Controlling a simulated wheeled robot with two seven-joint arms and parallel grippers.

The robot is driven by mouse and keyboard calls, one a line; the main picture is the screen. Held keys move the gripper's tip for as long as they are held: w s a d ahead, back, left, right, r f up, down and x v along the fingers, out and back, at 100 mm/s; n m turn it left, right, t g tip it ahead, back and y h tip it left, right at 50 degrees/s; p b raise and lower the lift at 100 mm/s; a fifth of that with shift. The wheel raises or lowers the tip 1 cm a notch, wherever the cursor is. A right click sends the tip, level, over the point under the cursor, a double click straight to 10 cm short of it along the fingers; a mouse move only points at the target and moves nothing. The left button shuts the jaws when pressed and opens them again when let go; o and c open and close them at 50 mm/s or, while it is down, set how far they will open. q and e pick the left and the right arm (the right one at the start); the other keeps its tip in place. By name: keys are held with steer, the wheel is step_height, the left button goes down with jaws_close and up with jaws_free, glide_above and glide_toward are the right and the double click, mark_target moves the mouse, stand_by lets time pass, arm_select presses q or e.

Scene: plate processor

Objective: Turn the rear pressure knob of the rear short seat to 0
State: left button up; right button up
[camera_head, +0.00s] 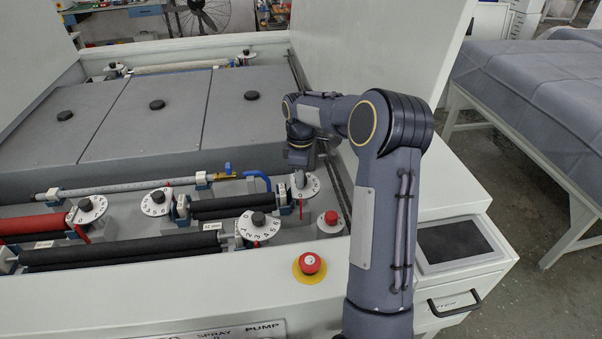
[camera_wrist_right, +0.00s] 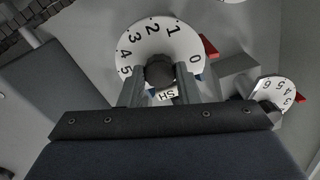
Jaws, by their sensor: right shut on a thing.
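The knob (camera_wrist_right: 159,71) is a dark round grip in the middle of a white dial (camera_wrist_right: 133,58) with black numbers 0 to 5. My right gripper (camera_wrist_right: 160,84) is shut on it, one finger on each side. A red pointer (camera_wrist_right: 209,46) stands at the dial's edge, beside the 0 and on the side toward the 1. In the head view this dial (camera_head: 311,187) is at the right end of the short black roller, and my right gripper (camera_head: 302,170) reaches down onto it from behind. My left gripper is not in view.
Another numbered dial (camera_wrist_right: 275,94) is close by in the wrist view. In the head view, a front dial (camera_head: 258,226), a left dial (camera_head: 157,203), a red button (camera_head: 329,218) and a red emergency stop (camera_head: 309,264) are near. The machine's white side wall is close on the right.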

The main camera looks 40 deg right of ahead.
steer(key=shift+n, duration=0.4)
steer(key=o, duration=1)
steer(key=shift+r, duration=0.1)
step_height(320, 180, up, 8)
steer(key=shift+f+b, duration=0.15)
steer(key=shift+b, duration=0.3)
